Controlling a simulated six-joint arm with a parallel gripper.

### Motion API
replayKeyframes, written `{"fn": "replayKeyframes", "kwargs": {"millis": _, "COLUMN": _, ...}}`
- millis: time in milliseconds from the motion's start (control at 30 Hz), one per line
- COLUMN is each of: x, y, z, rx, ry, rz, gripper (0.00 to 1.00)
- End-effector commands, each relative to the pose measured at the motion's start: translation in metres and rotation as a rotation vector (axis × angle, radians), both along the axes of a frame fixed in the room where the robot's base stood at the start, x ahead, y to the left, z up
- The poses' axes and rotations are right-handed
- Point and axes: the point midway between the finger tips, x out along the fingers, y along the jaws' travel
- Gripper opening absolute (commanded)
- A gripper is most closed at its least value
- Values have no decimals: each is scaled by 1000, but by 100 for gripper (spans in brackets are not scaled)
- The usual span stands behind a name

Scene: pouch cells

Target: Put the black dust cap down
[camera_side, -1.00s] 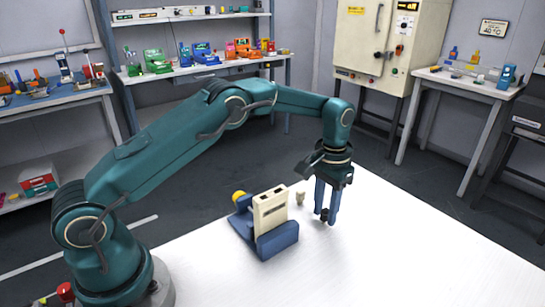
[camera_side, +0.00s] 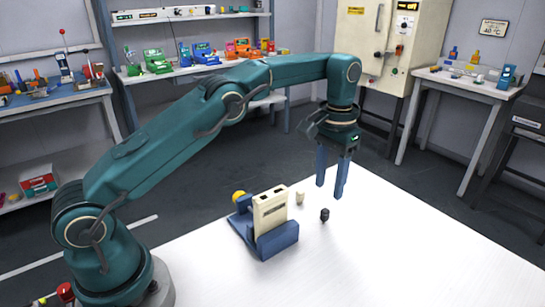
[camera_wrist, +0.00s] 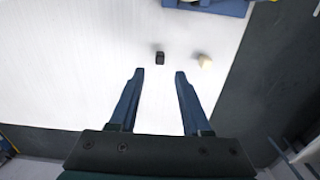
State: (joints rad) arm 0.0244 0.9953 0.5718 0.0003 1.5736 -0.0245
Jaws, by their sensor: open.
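The black dust cap (camera_side: 324,215) stands on the white table, to the right of the blue holder. It also shows in the wrist view (camera_wrist: 160,58), beyond my fingertips and between their lines. My gripper (camera_side: 331,192) is open and empty, raised above and behind the cap, apart from it. Its two blue fingers show spread in the wrist view (camera_wrist: 158,72).
A cream block (camera_side: 270,207) with slots stands in a blue holder (camera_side: 278,240) with a yellow knob (camera_side: 239,196). A small cream cap (camera_side: 300,196) stands between holder and black cap. The white table (camera_side: 400,260) is clear at front and right.

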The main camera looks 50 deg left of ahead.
Motion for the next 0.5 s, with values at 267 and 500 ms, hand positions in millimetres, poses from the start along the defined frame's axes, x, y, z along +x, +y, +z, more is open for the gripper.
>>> {"fn": "replayKeyframes", "kwargs": {"millis": 267, "x": -8, "y": 1, "z": 29, "rx": -1, "ry": -37, "rz": 0, "gripper": 48}}
{"fn": "replayKeyframes", "kwargs": {"millis": 500, "x": -44, "y": 4, "z": 82, "rx": -3, "ry": -142, "rz": 1, "gripper": 48}}
